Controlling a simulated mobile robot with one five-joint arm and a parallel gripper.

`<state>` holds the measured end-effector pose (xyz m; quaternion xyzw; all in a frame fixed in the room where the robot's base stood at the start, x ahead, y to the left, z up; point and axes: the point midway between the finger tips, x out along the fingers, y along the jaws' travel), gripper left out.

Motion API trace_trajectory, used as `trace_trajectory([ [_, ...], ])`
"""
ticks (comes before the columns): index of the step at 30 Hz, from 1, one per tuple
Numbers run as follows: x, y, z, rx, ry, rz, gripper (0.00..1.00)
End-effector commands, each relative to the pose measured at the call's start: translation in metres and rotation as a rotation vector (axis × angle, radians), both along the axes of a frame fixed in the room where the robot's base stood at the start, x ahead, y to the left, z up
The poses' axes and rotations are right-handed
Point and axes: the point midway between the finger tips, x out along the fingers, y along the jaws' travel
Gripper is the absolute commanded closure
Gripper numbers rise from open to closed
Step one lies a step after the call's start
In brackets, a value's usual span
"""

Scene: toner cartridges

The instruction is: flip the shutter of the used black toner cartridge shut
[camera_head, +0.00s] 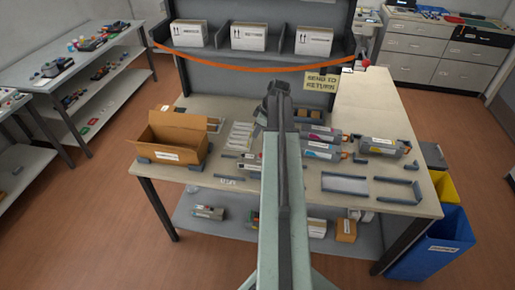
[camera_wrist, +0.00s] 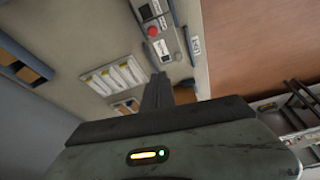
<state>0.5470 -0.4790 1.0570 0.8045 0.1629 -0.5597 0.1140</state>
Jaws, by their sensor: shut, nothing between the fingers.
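My gripper (camera_head: 277,92) is raised over the middle of the worktable, in front of the grey back panel. Its dark fingers also show in the wrist view (camera_wrist: 158,85), close together with nothing between them. Toner cartridges lie right of my arm in the head view: one with a magenta mark (camera_head: 322,134), one with coloured marks in front of it (camera_head: 322,150), and a grey one with a yellow mark (camera_head: 380,146). I cannot tell which cartridge is the used black one. My arm hides part of the table, and no shutter is clear enough to read as open or shut.
An open cardboard box (camera_head: 172,136) stands at the left of the worktable (camera_head: 215,105). White packets (camera_head: 240,136) lie between it and my arm. A grey tray (camera_head: 345,184) lies at the front right. White boxes (camera_head: 248,36) fill the shelf above; an orange strap (camera_head: 240,66) hangs before it.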

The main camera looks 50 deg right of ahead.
Motion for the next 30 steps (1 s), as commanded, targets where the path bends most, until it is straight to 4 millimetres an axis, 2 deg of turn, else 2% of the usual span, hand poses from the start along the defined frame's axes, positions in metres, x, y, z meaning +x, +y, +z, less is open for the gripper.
trace_trajectory([
  [5,0.002,0.001,-0.007,0.0,0.001,0.0,1.0],
  [8,0.005,0.003,-0.019,0.0,0.001,0.0,1.0],
  [21,0.034,0.015,-0.107,0.001,0.002,0.002,1.0],
  [25,0.009,0.005,-0.102,0.001,0.001,-0.003,1.0],
  [30,-0.003,0.0,-0.103,0.0,0.001,0.0,1.0],
])
